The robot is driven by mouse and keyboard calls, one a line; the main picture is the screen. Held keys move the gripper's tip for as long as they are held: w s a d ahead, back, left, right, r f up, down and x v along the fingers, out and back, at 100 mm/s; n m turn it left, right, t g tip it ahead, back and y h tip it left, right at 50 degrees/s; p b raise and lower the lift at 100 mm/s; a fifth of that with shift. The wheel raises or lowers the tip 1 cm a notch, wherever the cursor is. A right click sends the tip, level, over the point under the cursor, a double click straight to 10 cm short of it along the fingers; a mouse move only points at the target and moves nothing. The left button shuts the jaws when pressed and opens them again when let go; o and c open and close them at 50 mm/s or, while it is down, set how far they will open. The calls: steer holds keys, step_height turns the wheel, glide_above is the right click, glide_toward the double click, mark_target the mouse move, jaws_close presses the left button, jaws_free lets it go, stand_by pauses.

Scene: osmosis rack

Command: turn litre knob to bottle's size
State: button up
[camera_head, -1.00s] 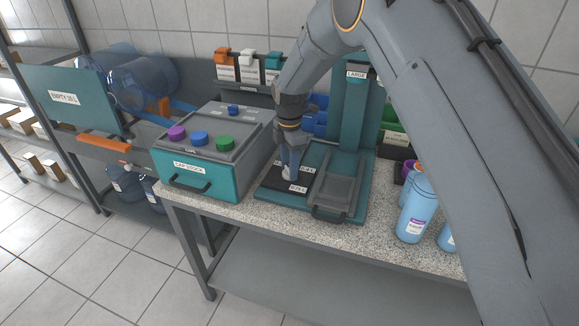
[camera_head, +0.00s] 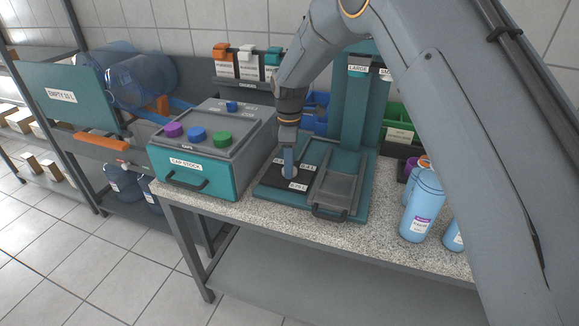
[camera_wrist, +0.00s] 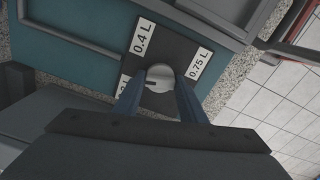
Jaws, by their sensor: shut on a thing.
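The litre knob (camera_wrist: 159,78) is a round pale disc on a black panel (camera_wrist: 178,45) of the teal filling station (camera_head: 360,185). In the wrist view the panel carries white labels reading "0.4 L" (camera_wrist: 142,38) and "0.75 L" (camera_wrist: 201,64); a third label is mostly hidden by a finger. My gripper (camera_wrist: 159,92) points down at the panel with its two fingers shut on the knob, one on each side. In the head view my gripper (camera_head: 289,172) covers much of the knob. Blue bottles (camera_head: 423,205) stand at the right of the bench.
The teal cap stock box (camera_head: 195,172), with purple, blue and green caps on its lid, stands close left of my gripper. A grey tray (camera_head: 336,190) lies just right of the panel. The speckled bench front (camera_head: 300,228) is clear.

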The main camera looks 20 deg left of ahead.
steer(key=m+b, duration=0.1)
steer(key=m, duration=0.4)
steer(key=shift+m, duration=0.3)
steer(key=m, duration=0.5)
steer(key=shift+m+b, duration=0.4)
steer(key=shift+m, duration=0.3)
steer(key=o, duration=1.1)
steer(key=shift+c, duration=0.2)
steer(key=shift+r+b, duration=1.05)
steer(key=shift+r, duration=2.9)
steer(key=shift+a, duration=0.1)
